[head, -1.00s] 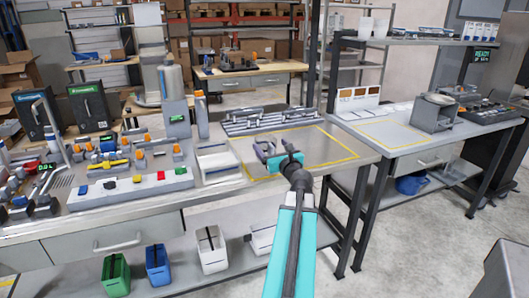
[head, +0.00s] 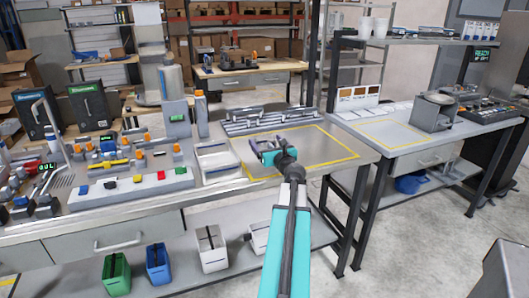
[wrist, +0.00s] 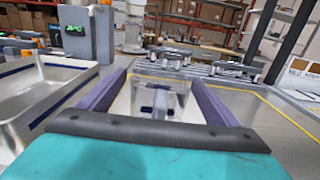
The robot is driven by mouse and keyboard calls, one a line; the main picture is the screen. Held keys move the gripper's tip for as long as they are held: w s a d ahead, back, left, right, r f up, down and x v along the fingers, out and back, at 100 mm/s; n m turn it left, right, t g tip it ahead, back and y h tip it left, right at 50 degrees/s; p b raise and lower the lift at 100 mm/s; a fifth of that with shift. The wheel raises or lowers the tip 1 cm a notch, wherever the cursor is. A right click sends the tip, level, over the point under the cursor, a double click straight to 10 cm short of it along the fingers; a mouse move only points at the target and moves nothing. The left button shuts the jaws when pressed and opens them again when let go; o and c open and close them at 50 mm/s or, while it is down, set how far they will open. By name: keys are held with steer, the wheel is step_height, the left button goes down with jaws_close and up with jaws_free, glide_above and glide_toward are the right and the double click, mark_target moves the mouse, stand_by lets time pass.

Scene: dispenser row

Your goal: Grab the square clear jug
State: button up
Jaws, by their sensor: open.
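The square clear jug (wrist: 158,98) stands upright in the middle of the wrist view. It is see-through, with dark marks showing low on its front. My gripper (wrist: 160,80) is open, with one purple finger on each side of the jug in the picture. A gap shows between the jug and the left finger; the right finger is close to it, and I cannot tell whether they touch. In the head view my gripper (head: 258,149) is low over the bench by the yellow-lined area, and I cannot make out the jug there.
A shallow metal tray (wrist: 50,95) lies left of my gripper. A grey rack with metal bars (head: 268,119) stands behind, and a grey dispenser post with a small display (wrist: 85,35) is at the back left. Free bench inside the yellow line (head: 330,150) lies to the right.

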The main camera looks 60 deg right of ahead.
steer(key=shift+w+d, duration=0.3)
steer(key=shift+w, duration=0.15)
stand_by(0.3)
steer(key=c, duration=1.2)
steer(key=shift+o, duration=0.2)
steer(key=shift+r, duration=0.1)
step_height(320, 180, up, 10)
steer(key=p, duration=0.1)
steer(key=shift+p, duration=0.3)
